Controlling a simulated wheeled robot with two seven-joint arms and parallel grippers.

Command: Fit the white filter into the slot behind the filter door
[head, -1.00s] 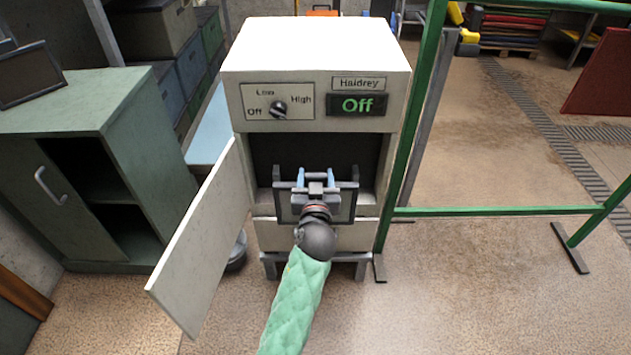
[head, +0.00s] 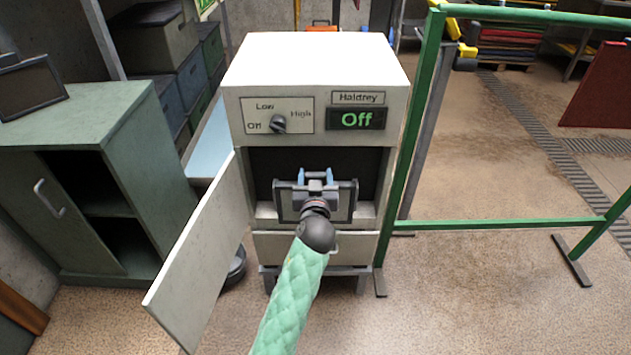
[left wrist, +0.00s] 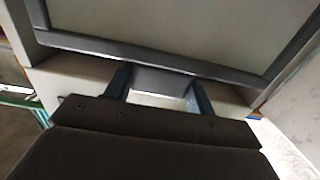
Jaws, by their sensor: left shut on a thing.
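The white filter (head: 343,206) is a flat pale panel in a dark grey frame. My left gripper (head: 316,177) is shut on it and holds it upright at the open front of the machine's slot (head: 275,163). In the left wrist view, the filter's pale face (left wrist: 190,28) and grey frame fill the top, with my left gripper's blue fingers (left wrist: 160,88) on either side of a grey tab at its edge. I cannot tell how far inside the opening the filter is. The filter door (head: 200,255) stands swung open to the left. My right gripper is not in view.
A green cabinet (head: 110,150) stands at left, beyond the door. A green rail frame (head: 408,130) stands close on the right. Open floor lies at the right front.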

